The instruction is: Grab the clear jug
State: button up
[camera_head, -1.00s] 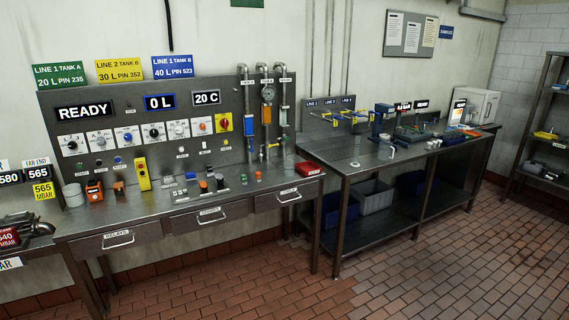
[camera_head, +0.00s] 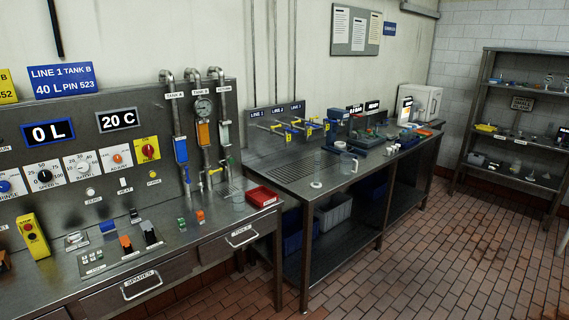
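A clear jug (camera_head: 347,165) with a handle appears to stand upright near the front edge of the second steel bench (camera_head: 290,172), in the middle of the view. It is small and see-through, so its outline is faint. Another small clear vessel (camera_head: 238,196) stands on the nearer bench below the pipes; I cannot tell its exact kind. My gripper is not in view.
The control bench (camera_head: 170,215) with panel and drawers fills the left. A red tray (camera_head: 262,196) sits at its right end. A small white ring-like item (camera_head: 316,185) lies left of the jug. A shelf rack (camera_head: 480,110) stands at right. The tiled floor (camera_head: 420,250) is clear.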

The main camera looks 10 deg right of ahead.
aim_at(347, 160)
jog(key=i+l+z, duration=0.25)
jog(key=i+z, duration=0.6)
jog(key=z, duration=0.15)
jog(key=i+j+z, duration=0.1)
jog(key=i+z, duration=0.4)
jog(key=i+l+u, duration=0.1)
jog(key=i+u, duration=0.2)
jog(key=i, duration=0.25)
jog(key=i+l+u, duration=0.35)
jog(key=i, duration=0.2)
jog(key=i+l+u, duration=0.15)
jog(key=i+u, duration=0.3)
jog(key=i+l+u, duration=0.25)
jog(key=i+u, duration=0.15)
